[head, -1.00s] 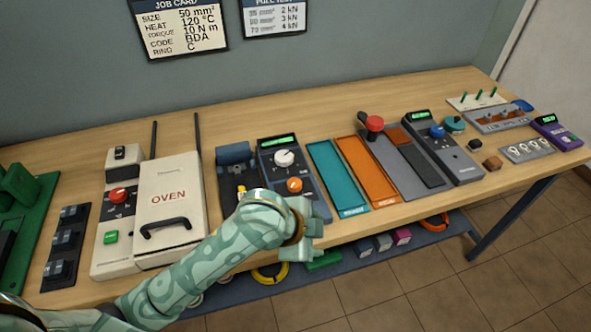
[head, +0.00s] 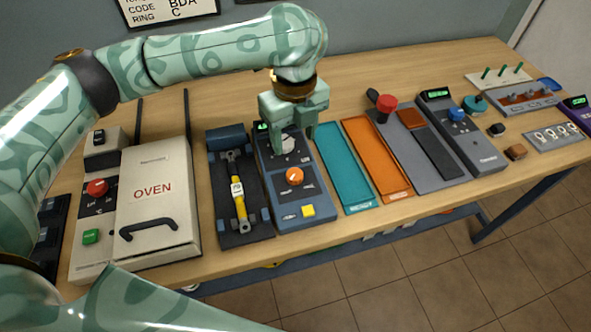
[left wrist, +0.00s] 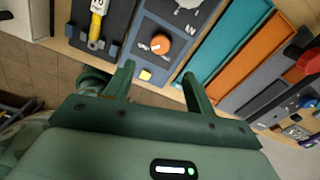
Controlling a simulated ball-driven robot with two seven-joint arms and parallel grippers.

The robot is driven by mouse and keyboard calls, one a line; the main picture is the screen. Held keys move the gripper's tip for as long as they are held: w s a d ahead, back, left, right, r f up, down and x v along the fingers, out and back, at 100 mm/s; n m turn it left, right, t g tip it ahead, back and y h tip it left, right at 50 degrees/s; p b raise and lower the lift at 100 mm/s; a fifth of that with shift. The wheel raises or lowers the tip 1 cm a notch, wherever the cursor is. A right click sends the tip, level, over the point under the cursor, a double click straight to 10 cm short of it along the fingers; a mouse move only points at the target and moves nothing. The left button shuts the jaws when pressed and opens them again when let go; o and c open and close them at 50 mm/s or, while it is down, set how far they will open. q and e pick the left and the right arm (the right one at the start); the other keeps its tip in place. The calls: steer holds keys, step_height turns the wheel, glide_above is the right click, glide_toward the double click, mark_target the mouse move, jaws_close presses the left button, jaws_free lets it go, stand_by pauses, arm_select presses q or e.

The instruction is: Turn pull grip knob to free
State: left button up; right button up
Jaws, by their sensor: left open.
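A dark blue-grey control box (head: 268,185) with a green display stands at mid-bench. It carries a white knob (head: 288,143) at the back, an orange knob (head: 294,176) in the middle and a yellow button (head: 308,211) in front. I cannot read which knob is the pull grip knob. My left gripper (head: 291,125) hangs above the box's back end, open and empty, partly covering the display and white knob. In the left wrist view the orange knob (left wrist: 160,44) appears beyond the open fingertips (left wrist: 158,74); the white knob (left wrist: 188,4) is cut by the top edge.
A black rig (head: 226,215) holding a yellow piece (head: 239,197) stands left of the box, then a white oven (head: 155,195). Teal (head: 343,170) and orange (head: 377,160) trays lie to the right, then a unit with a red knob (head: 387,103).

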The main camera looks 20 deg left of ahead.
mark_target(295, 174)
arm_select(q)
step_height(295, 174, down, 11)
steer(key=b, duration=0.4)
steer(key=shift+f+b, duration=0.2)
steer(key=shift+b, duration=0.2)
steer(key=c, duration=1)
steer(key=shift+r, duration=0.1)
